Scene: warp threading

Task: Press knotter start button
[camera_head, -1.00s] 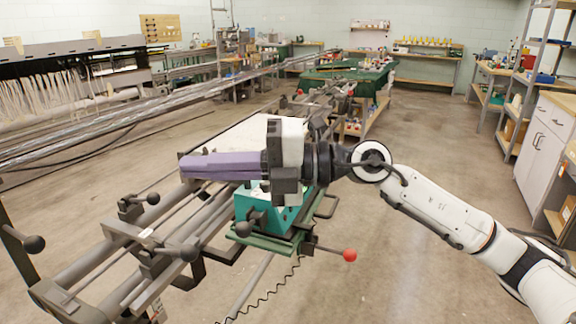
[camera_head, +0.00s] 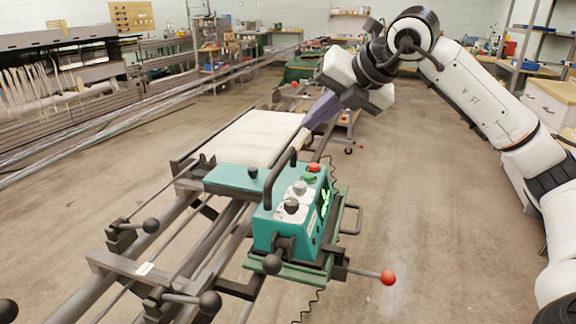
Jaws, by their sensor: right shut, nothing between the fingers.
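The knotter is a teal box (camera_head: 268,232) on the rail frame, with a black carrying handle. Its sloped top carries a green button (camera_head: 308,177), a red button (camera_head: 314,167) just behind it, and dark and grey knobs on white plates. A lit green display faces right. No start label is readable. My right gripper (camera_head: 307,128) has purple fingers, shut and empty, pointing down and left. In the picture it is above and behind the buttons, with a gap to them. My left gripper is out of view.
A cream board (camera_head: 247,137) lies on the frame behind the knotter. A lever with a red ball (camera_head: 388,278) sticks out at the knotter's lower right. Black-knobbed clamps (camera_head: 151,225) sit along the rails at left. The floor at right is clear.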

